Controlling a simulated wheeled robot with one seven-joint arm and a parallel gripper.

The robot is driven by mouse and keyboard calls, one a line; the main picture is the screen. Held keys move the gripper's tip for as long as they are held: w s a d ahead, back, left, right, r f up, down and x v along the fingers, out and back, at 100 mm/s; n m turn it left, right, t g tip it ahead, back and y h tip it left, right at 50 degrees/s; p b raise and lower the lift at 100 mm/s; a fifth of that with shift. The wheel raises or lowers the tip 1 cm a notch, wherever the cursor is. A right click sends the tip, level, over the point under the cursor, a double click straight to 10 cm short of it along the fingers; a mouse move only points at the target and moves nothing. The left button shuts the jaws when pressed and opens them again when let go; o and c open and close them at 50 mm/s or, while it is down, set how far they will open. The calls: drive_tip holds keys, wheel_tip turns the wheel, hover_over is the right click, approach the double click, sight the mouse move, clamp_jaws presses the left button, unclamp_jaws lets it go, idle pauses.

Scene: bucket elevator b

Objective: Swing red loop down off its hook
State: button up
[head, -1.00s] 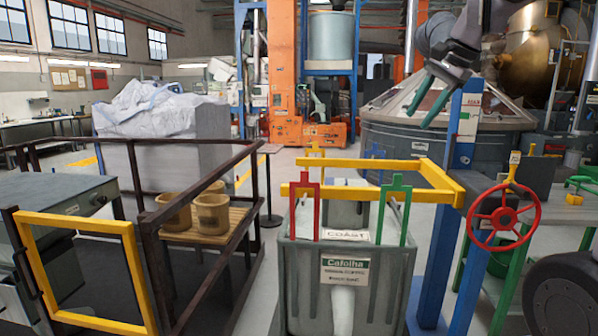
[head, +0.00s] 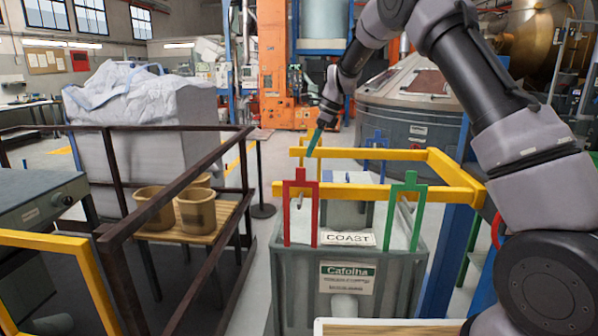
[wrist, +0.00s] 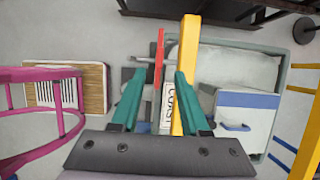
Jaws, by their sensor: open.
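The red loop (head: 287,218) stands upright in front of the front bar of the yellow frame (head: 375,190), above the left part of a grey bin (head: 300,292). A small grey peg (head: 299,201) shows within its opening. My gripper (head: 314,146) is over the yellow frame, above and behind the red loop, with its teal fingers pointing down. In the wrist view the fingers (wrist: 159,73) are spread and empty. The red loop (wrist: 159,58) shows edge-on in the gap between them, beyond the tips. The yellow bar (wrist: 189,50) runs beside it, near the right finger.
A green loop (head: 411,188) stands at the right of the same bar. A blue loop (head: 376,143) is at the back. Dark railings (head: 190,180) and brown buckets (head: 197,211) are to the left. A pink ring structure (wrist: 40,74) shows in the wrist view.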

sight(303, 168)
drive_tip(key=x, duration=0.9)
drive_tip(key=shift+s+f, duration=0.1)
drive_tip(key=shift+f, duration=0.1)
drive_tip(key=shift+c, duration=0.3)
clamp_jaws()
idle(0.8)
